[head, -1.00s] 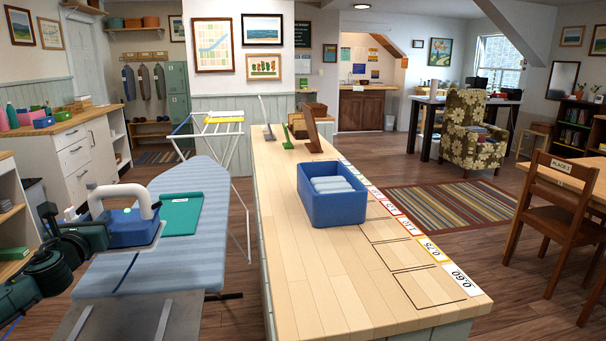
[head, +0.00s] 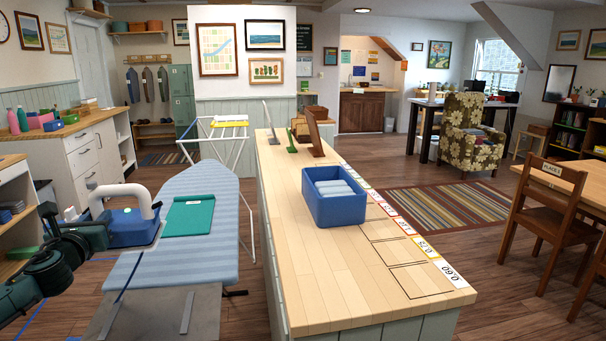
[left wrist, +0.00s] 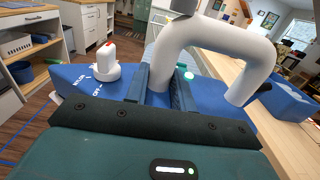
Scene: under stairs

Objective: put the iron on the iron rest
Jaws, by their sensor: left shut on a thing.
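The iron (head: 128,230) has a blue body and a white arched handle. My left gripper (head: 97,228) is shut on it at its rear, and the iron is level over the left edge of the striped ironing board (head: 205,260). I cannot tell whether it touches the board. In the left wrist view the gripper's fingers (left wrist: 162,88) close at the foot of the handle, and the blue iron body (left wrist: 70,78) has a white dial on it. A grey metal plate with raised strips (head: 150,315), apparently the iron rest, is at the board's near end and looks empty. My right gripper is out of view.
A folded green cloth (head: 188,215) lies on the board just right of the iron. A long wooden counter (head: 325,275) runs to the right, with a blue bin (head: 337,208) on it. A white drying rack (head: 225,150) stands behind the board.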

